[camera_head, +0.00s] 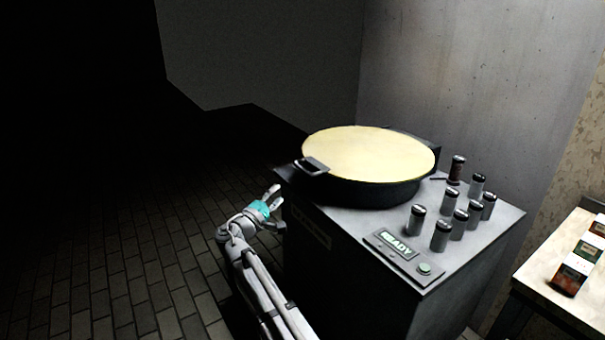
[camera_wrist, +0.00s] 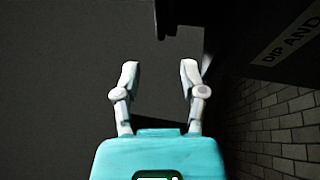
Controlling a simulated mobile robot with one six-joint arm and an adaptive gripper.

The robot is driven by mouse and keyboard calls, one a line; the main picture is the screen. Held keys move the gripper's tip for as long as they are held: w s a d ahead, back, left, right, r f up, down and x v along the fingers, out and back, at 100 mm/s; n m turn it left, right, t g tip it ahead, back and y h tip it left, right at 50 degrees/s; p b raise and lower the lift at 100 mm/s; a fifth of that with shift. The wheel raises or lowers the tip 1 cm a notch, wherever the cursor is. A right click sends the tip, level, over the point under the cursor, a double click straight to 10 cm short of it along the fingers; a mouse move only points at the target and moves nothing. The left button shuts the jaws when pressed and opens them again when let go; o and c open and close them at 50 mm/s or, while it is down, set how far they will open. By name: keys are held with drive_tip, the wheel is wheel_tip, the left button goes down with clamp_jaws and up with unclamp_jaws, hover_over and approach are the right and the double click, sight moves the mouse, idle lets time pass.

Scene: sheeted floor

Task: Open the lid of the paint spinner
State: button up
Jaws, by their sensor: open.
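The paint spinner (camera_head: 338,226) is a dark box-shaped machine with a round drum on top. Its lid (camera_head: 370,154) is a pale yellow disc with a dark rim and lies flat over the drum. A lid handle (camera_head: 312,166) sticks out at the rim's left front. My gripper (camera_head: 277,197) is beside the machine's left side, lower than the handle and apart from it. In the wrist view my gripper (camera_wrist: 159,75) shows two spread fingers with nothing between them. The dark machine side with lettering (camera_wrist: 290,45) is at the right there.
Several dark cylinders with light caps (camera_head: 450,210) stand on the machine's top right. A READY panel (camera_head: 397,245) and a green button (camera_head: 424,269) are at its front. A table (camera_head: 545,265) with small boxes (camera_head: 577,265) is at the right. The brick floor (camera_head: 140,260) at left is clear.

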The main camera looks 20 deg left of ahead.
sight(302, 168)
drive_tip(key=shift+w, duration=0.1)
drive_tip(key=shift+p+x, duration=1.25)
drive_tip(key=shift+x, duration=5.55)
drive_tip(key=shift+d+r, duration=0.1)
clamp_jaws()
